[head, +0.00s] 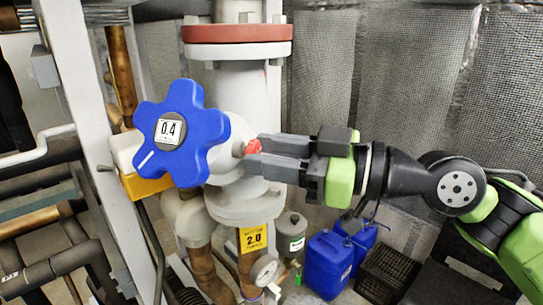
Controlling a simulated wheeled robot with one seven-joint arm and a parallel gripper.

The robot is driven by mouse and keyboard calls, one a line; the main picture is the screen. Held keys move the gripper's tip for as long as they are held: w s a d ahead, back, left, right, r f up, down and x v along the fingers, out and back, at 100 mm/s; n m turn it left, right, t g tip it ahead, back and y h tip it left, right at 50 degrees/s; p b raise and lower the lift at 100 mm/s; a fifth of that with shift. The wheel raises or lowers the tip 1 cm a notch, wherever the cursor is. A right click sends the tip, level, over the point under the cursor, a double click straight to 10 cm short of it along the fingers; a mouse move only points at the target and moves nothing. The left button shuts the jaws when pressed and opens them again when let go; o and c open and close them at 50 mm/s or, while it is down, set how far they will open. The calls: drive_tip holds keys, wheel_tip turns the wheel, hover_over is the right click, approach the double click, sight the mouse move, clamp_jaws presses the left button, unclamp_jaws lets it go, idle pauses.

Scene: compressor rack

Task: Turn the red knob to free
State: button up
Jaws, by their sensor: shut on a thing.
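The red knob (253,146) is small and sits on the right side of the pale valve body, just right of the large blue handwheel. My gripper (258,153) reaches in from the right with its grey fingers at the knob. The fingers are shut on the knob and cover part of it. Any mark showing the knob's setting cannot be made out.
The blue handwheel (181,133) reads 0.4 and stands close to the left of my fingertips. A white vertical pipe (241,90) with a red flange rises behind. A gauge (265,270), blue jerrycans (327,264) and a black crate (386,274) are below.

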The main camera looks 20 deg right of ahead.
drive_tip(key=n+b, duration=1)
drive_tip(key=n, duration=0.7)
drive_tip(key=shift+n, duration=0.4)
idle(0.4)
drive_tip(key=o, duration=1)
drive_tip(key=shift+o, duration=0.2)
drive_tip(key=p+v, duration=0.2)
drive_tip(key=v, duration=1.3)
drive_tip(key=shift+s+d, duration=0.2)
drive_tip(key=shift+d, duration=0.15)
